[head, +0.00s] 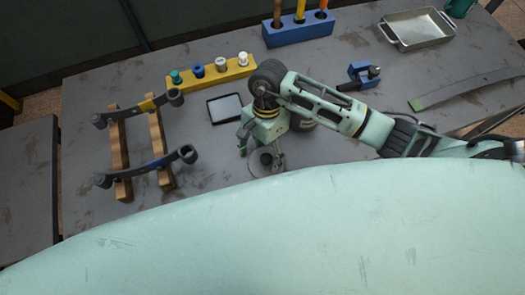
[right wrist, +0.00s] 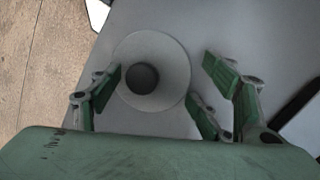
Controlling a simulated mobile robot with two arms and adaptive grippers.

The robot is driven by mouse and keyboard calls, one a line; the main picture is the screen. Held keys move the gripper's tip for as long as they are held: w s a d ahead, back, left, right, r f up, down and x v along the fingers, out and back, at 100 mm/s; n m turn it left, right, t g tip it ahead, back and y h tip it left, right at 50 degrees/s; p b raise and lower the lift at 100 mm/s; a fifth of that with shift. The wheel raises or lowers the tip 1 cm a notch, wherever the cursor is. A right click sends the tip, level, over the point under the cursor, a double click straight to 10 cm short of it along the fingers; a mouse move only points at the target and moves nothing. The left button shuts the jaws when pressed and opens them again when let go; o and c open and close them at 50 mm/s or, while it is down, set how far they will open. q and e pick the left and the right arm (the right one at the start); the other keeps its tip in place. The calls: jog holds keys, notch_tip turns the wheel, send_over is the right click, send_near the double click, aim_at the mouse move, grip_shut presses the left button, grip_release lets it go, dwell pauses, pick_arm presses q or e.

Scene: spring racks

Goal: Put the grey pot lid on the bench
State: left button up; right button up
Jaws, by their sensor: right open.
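The grey pot lid (head: 257,170) is a round disc with a dark knob on top. It appears to lie flat on the grey bench (head: 215,160) near the front edge, knob up. My right gripper (head: 264,152) is above it and partly covers it. In the right wrist view the lid (right wrist: 168,58) and its knob show between the open fingers of the gripper (right wrist: 158,78). The knob is nearer the left finger, and no finger is clearly closed on it. My left gripper is not in view.
A black-rimmed tray (head: 224,108) lies just behind the lid. A yellow rack (head: 212,76) with coloured pegs and a blue tool holder (head: 297,32) stand further back. A wooden rack (head: 119,150) with dark curved bars is at left. A metal pan (head: 417,28) is at back right.

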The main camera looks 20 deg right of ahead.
jog(key=shift+r, duration=0.1)
jog(key=shift+r+p, duration=0.55)
jog(key=shift+p, duration=0.2)
jog(key=shift+w+r, duration=0.25)
jog(key=shift+r, duration=0.05)
jog(key=b+v, duration=0.3)
jog(key=v, duration=0.8)
jog(key=shift+r+b, duration=0.2)
jog(key=shift+b, duration=0.15)
jog(key=shift+s, duration=0.1)
